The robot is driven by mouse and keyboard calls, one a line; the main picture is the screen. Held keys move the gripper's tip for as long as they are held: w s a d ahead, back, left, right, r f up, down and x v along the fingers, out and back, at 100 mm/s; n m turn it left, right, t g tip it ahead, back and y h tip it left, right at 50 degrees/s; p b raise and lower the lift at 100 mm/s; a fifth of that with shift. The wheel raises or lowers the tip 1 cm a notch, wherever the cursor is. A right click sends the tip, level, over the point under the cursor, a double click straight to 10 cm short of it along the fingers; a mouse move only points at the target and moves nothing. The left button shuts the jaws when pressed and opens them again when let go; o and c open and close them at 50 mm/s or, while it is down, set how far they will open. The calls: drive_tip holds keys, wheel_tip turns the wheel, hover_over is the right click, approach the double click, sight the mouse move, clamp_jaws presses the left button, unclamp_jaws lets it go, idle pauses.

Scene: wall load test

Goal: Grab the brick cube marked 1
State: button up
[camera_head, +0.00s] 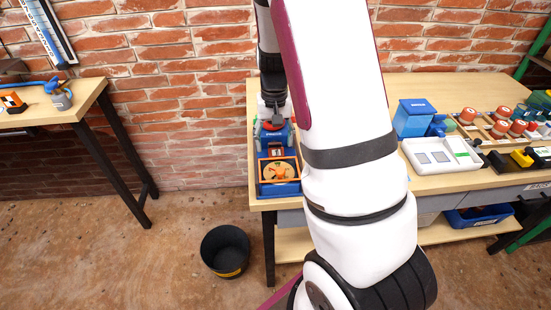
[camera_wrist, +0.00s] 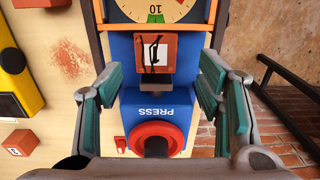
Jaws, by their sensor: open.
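The brick cube marked 1 (camera_wrist: 143,52) is reddish-brown with a white label and a dark crack-like line. It sits in the blue press (camera_wrist: 177,103), between the dial and the block lettered PRESS. In the head view the cube (camera_head: 277,152) shows small on the press (camera_head: 284,189) at the bench's left end. My gripper (camera_wrist: 161,78) is open, with its green-padded fingers apart on the left and right, and nothing between them is held. The cube lies ahead of the fingertips. In the head view my gripper (camera_head: 273,122) is above the back of the press, partly hidden.
The press has a round dial (camera_wrist: 158,8) in an orange frame and a red ring (camera_wrist: 157,139). Another reddish cube (camera_wrist: 20,142) lies left on the bench. A blue box (camera_head: 413,118) and white tray (camera_head: 442,155) stand right of my arm. A black bucket (camera_head: 225,250) is on the floor.

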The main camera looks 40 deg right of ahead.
sight(276, 150)
drive_tip(key=shift+d+f, duration=0.15)
drive_tip(key=shift+f, duration=1.2)
drive_tip(key=shift+d+f, duration=0.1)
drive_tip(key=shift+f, duration=1.2)
drive_tip(key=c, duration=1.4)
